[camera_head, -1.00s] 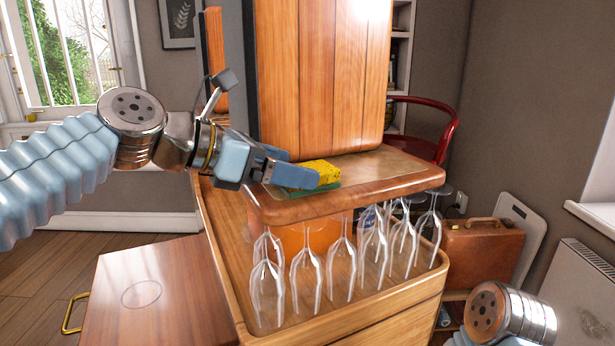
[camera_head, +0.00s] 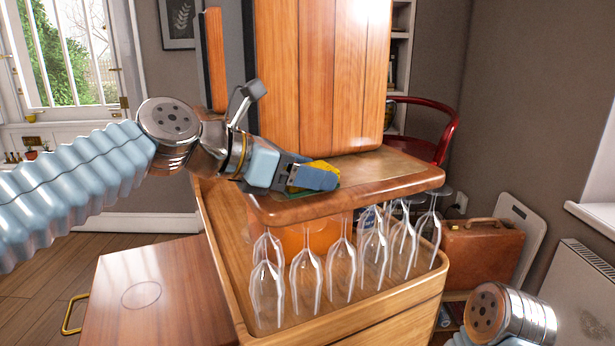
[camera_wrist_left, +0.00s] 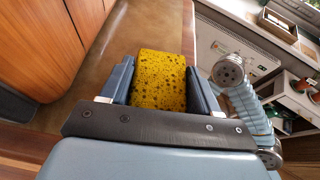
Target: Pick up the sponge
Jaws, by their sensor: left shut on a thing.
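The yellow sponge (camera_head: 322,166) lies on the raised wooden shelf, partly hidden behind my left gripper's fingers in the head view. In the left wrist view the dark-speckled sponge (camera_wrist_left: 160,80) sits between the two blue fingers. My left gripper (camera_head: 318,176) is shut on the sponge, with one finger along each side; it also shows in the left wrist view (camera_wrist_left: 161,85). A bit of green shows under the fingers in the head view. My right gripper is not in view; only part of my right arm shows at the lower right.
The shelf (camera_head: 390,176) has clear space to the right of the sponge. Several upside-down glasses (camera_head: 341,270) hang beneath it. A tall wooden panel (camera_head: 320,80) stands just behind. A brown suitcase (camera_head: 482,252) and a red chair (camera_head: 447,125) are at the right.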

